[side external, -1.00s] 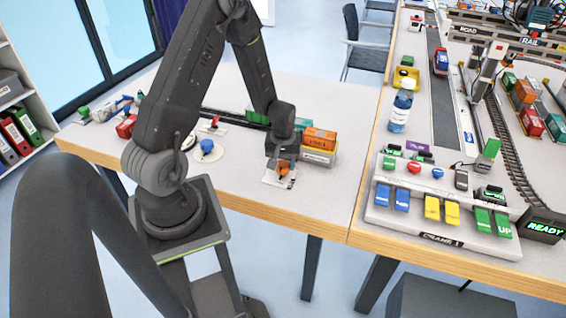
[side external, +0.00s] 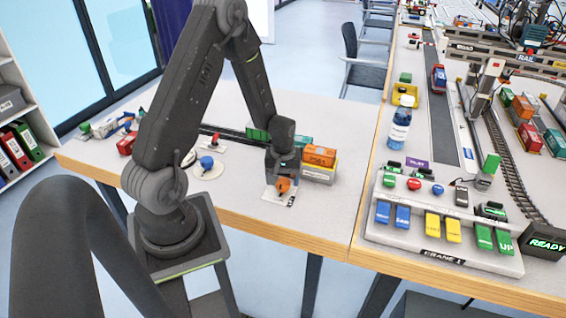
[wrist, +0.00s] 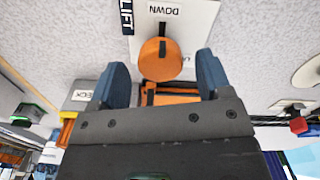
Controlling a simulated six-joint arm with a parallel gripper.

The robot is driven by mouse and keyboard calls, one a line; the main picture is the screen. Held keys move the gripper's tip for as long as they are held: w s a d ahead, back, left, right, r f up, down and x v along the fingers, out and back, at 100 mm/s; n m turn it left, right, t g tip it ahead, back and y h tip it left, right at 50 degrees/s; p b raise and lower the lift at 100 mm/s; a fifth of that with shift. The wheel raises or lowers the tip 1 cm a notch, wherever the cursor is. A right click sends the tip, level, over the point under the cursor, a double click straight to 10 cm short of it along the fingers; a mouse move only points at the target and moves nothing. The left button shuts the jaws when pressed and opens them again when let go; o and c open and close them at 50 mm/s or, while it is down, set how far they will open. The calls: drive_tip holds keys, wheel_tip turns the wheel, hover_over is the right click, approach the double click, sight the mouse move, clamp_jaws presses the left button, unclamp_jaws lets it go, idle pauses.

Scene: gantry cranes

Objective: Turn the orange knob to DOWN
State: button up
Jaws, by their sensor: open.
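The orange knob (side external: 283,185) sits on a white plate (side external: 272,195) near the front edge of the left table. In the wrist view the round knob (wrist: 160,60) has a dark-marked part on the side toward the upside-down DOWN label (wrist: 165,10). A dark LIFT label (wrist: 126,14) stands at the plate's edge; another label is mostly hidden behind the knob. My gripper (wrist: 164,64) is open, one blue-grey finger on each side of the knob, with visible gaps. In the side view my gripper (side external: 283,168) is pointed down just above the knob.
Stacked orange and yellow containers (side external: 319,158) stand close to the right of my gripper, with green ones (side external: 258,135) behind. A blue knob (side external: 207,162) on a round white base lies to the left. The table's front strip is clear.

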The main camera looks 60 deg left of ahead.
sight(283, 182)
wheel_tip(283, 182, up, 13)
idle(0.3)
drive_tip(key=shift+r, duration=0.1)
idle(0.4)
drive_tip(key=s+d+r+m+t, duration=0.3)
drive_tip(key=d+r+m, duration=0.3)
drive_tip(key=d+r, duration=0.6)
drive_tip(key=s+d+r+m+t, duration=0.2)
drive_tip(key=s+d+r+m, duration=0.3)
drive_tip(key=s+d+m, duration=0.1)
drive_tip(key=shift+s+d+t, duration=0.3)
drive_tip(key=shift+s+d, duration=0.35)
drive_tip(key=shift+s, duration=0.4)
